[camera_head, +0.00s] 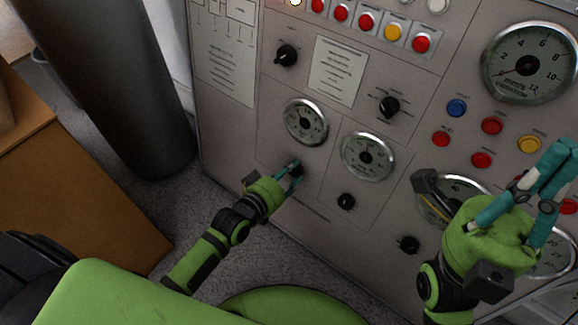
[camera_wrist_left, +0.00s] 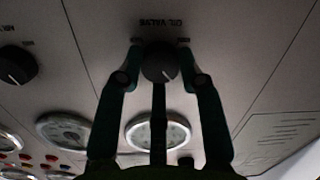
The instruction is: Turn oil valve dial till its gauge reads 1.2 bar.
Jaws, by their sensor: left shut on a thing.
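The oil valve dial is a small black knob, seen in the left wrist view (camera_wrist_left: 159,62) below its upside-down "OIL VALVE" label (camera_wrist_left: 161,23). In the head view it is mostly hidden by my left gripper (camera_head: 292,171), which is shut on it with fingers on both sides. A short white mark shows on the knob. The round gauge (camera_head: 306,122) sits just above the dial on the panel. It also shows in the left wrist view (camera_wrist_left: 158,132). Its numbers are too small to read. My right gripper (camera_head: 558,165) is raised at the right, away from the dial.
Another gauge (camera_head: 367,156) and black knob (camera_head: 346,201) are just right of the dial. More knobs, a large gauge (camera_head: 529,63) and coloured buttons cover the panel (camera_head: 235,135). A dark column (camera_head: 120,85) and wooden furniture (camera_head: 70,200) stand at the left.

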